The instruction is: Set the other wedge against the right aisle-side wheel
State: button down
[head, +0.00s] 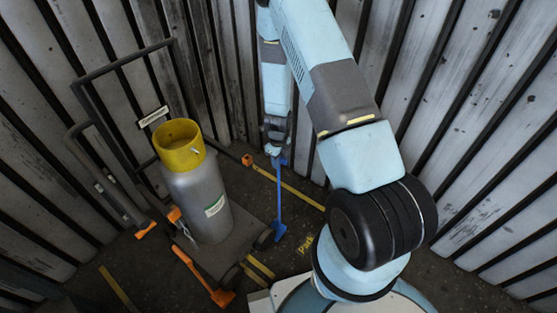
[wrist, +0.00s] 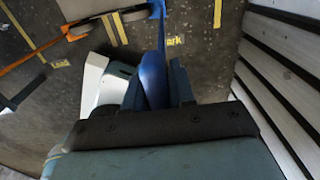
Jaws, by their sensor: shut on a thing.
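My gripper (head: 277,147) is shut on the upper end of a blue long-handled wedge (head: 280,200). The handle hangs almost upright, and its blue foot is low by the floor, just right of a dark trolley wheel (head: 263,239). In the wrist view the blue handle (wrist: 153,75) runs between the fingers (wrist: 158,85), with its far end beside a wheel (wrist: 135,14). I cannot tell whether the wedge touches the wheel or the floor. Another wheel (head: 231,276) sits nearer the camera. An orange long-handled wedge (head: 221,297) lies near that wheel.
The trolley (head: 240,236) carries a grey cylinder (head: 198,205) with a yellow collar (head: 179,143). More orange pieces stand at its left (head: 146,230) and behind it (head: 247,160). Ribbed walls (head: 480,120) close in behind and right. Floor with yellow markings (head: 305,244) is open right of the wedge.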

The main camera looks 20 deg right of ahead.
jog(key=c, duration=0.9)
grip_release()
jog(key=shift+o, duration=0.2)
